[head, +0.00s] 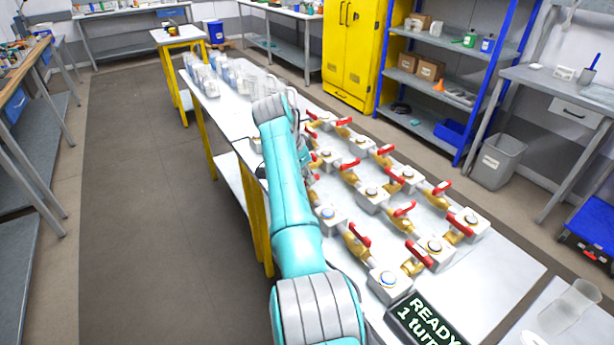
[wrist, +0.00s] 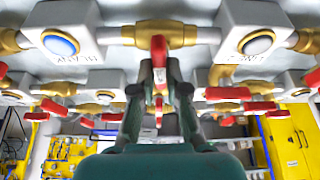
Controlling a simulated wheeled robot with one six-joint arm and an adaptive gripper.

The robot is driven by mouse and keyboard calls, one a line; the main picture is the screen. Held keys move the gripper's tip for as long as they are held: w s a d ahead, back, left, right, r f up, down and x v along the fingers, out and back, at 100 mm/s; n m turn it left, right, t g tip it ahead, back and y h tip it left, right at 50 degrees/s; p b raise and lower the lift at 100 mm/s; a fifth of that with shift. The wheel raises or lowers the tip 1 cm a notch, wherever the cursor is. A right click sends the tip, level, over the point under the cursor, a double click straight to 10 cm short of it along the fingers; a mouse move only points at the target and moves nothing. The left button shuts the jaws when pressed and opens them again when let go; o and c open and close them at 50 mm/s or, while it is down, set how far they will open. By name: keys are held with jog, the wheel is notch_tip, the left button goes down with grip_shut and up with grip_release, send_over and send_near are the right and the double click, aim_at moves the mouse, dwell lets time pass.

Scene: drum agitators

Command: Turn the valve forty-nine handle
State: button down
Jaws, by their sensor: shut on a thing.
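In the wrist view my gripper (wrist: 159,78) has its two dark fingers closed on the red handle (wrist: 158,50) of a brass valve (wrist: 150,34). The handle points straight toward the gripper.
Several more red-handled valves, such as one (head: 357,245), stand in rows on the white table (head: 490,280). A black display (head: 425,318) reading "READY 1 turn" is at the near end. Clear containers (head: 245,78) stand farther back. The floor at left is clear.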

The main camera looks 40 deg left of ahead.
jog(key=shift+m, duration=0.3)
dwell(0.4)
jog(key=c, duration=1.2)
grip_release()
jog(key=v, duration=1.2)
jog(key=shift+w+a, duration=0.15)
